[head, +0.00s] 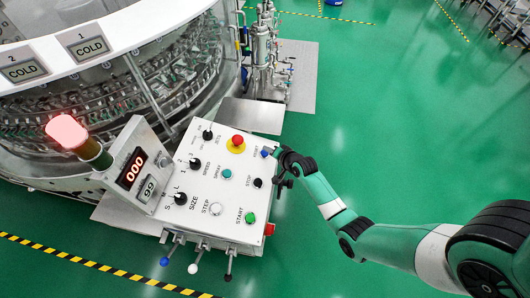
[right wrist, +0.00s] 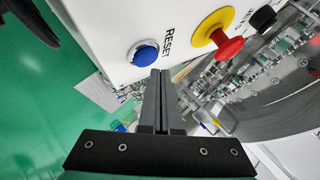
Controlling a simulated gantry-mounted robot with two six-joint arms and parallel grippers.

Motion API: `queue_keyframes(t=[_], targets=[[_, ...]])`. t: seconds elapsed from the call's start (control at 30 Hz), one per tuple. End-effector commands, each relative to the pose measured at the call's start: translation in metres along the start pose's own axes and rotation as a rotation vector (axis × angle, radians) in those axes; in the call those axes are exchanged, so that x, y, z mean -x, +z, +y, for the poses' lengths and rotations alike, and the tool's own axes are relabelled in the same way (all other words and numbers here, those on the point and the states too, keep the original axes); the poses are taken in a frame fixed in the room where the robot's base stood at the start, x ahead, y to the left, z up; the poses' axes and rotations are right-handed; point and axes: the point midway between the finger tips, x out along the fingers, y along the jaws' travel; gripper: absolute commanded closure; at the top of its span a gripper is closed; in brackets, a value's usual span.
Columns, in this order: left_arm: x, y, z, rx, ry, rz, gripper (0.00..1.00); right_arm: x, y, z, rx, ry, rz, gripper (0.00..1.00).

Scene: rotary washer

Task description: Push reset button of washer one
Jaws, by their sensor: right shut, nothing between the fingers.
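The reset button is a blue round push button on the white sloping control panel (head: 235,200), at its upper right edge in the head view (head: 265,153). In the right wrist view the blue button (right wrist: 144,54) sits in a metal ring beside the word RESET. My right gripper (head: 275,153) is shut and empty, right beside this button. In the wrist view its fingertips (right wrist: 161,73) lie just below and right of the button; I cannot tell whether they touch it. The washer (head: 130,85) is the large round glass-sided machine behind the panel, with signs "1 COLD" and "2 COLD".
A red emergency button on a yellow base (head: 237,141) is left of the reset button. Black knobs, a black STOP button (head: 258,183) and a green START button (head: 249,218) share the panel. A red lamp (head: 67,131) glows at left.

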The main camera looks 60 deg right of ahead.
Motion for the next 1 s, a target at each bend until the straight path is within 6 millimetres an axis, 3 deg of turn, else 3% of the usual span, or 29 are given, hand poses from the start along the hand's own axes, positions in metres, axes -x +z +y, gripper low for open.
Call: queue_keyframes(t=[1.0], targets=[[0.0055, 0.0051, 0.0, 0.0, 0.0, 0.0, 0.05, -0.0071, 0.0051, 0.0051, 0.0, 0.0, 0.0, 1.0]])
